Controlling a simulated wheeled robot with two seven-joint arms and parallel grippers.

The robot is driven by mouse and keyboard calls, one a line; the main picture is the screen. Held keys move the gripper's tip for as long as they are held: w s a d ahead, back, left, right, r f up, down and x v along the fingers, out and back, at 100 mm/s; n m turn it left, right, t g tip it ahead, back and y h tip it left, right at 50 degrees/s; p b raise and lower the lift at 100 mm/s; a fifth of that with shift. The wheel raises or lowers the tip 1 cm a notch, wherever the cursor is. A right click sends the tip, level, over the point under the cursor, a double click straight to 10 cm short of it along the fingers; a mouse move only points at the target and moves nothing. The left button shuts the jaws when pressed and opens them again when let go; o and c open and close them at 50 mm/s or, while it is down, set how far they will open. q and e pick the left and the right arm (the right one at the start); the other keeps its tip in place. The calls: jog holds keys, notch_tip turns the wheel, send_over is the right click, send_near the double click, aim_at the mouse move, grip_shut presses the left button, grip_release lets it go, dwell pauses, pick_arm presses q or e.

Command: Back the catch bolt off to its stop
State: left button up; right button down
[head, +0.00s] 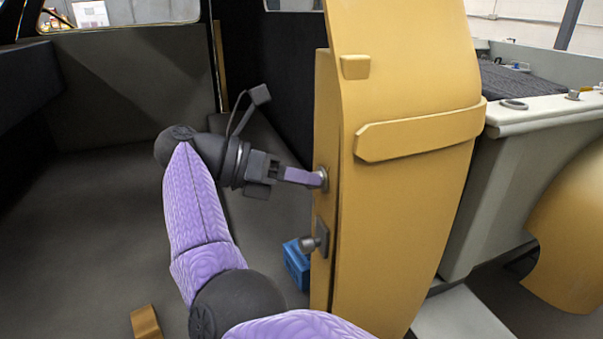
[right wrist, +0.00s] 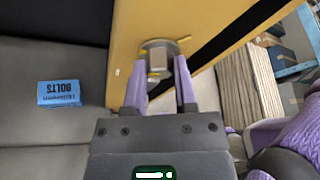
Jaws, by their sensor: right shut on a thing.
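The catch bolt (right wrist: 160,64) has a grey squared head on a round washer, set in the narrow edge of the yellow door (head: 400,220). In the head view the bolt's washer (head: 323,178) shows on the door edge, above a knob on a dark plate. My right gripper (head: 312,178) comes in from the left and is shut on the bolt head. In the right wrist view its two purple fingers (right wrist: 160,72) stand on either side of the head. Small yellow marks show by the washer. How far the bolt stands out is hard to tell. My left gripper is out of view.
Floor left of my arm is mostly clear.

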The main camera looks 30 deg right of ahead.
jog(key=shift+n, duration=0.4)
jog(key=shift+c, duration=2)
grip_release()
